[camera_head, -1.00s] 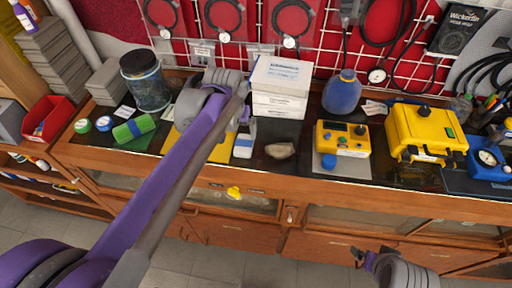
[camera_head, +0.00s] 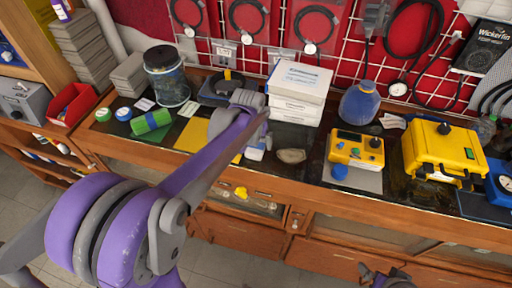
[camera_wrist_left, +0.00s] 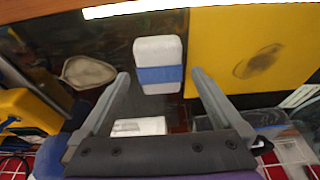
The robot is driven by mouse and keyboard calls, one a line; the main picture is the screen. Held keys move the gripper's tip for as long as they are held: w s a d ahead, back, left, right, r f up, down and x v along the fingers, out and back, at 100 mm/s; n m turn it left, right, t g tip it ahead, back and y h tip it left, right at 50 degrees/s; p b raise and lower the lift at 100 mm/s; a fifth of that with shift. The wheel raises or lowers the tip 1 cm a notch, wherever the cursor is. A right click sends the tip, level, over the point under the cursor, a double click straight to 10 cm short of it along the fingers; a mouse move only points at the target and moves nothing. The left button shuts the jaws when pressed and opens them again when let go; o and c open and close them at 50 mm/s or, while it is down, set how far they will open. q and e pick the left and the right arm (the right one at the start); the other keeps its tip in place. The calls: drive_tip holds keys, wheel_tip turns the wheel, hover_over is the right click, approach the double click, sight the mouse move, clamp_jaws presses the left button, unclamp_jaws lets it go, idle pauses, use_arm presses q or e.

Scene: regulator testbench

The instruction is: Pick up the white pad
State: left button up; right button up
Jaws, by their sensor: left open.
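The white pad (camera_wrist_left: 158,50), a small white block with a blue band around its middle, lies on the dark bench top. In the left wrist view it lies between and just beyond the fingertips of my left gripper (camera_wrist_left: 160,74), which is open and empty. In the head view the pad (camera_head: 255,153) is partly hidden by my left gripper (camera_head: 262,138), which is over the bench. I cannot tell whether the fingers touch the pad. My right gripper (camera_head: 376,274) is at the bottom edge, in front of the bench, and its jaws are unclear.
A yellow mat (camera_wrist_left: 250,45) and a grey-brown stone (camera_head: 291,156) flank the pad. White boxes (camera_head: 299,80) stand behind it. A yellow meter (camera_head: 356,150) and a yellow case (camera_head: 440,150) are to the right, a green roll (camera_head: 151,121) to the left.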

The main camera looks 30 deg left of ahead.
sight(256, 146)
use_arm(q)
drive_tip(key=shift+x, duration=1.1)
drive_tip(key=c, duration=1.3)
wheel_tip(256, 146, up, 10)
drive_tip(key=shift+r+p, duration=0.1)
drive_tip(key=shift+p, duration=0.2)
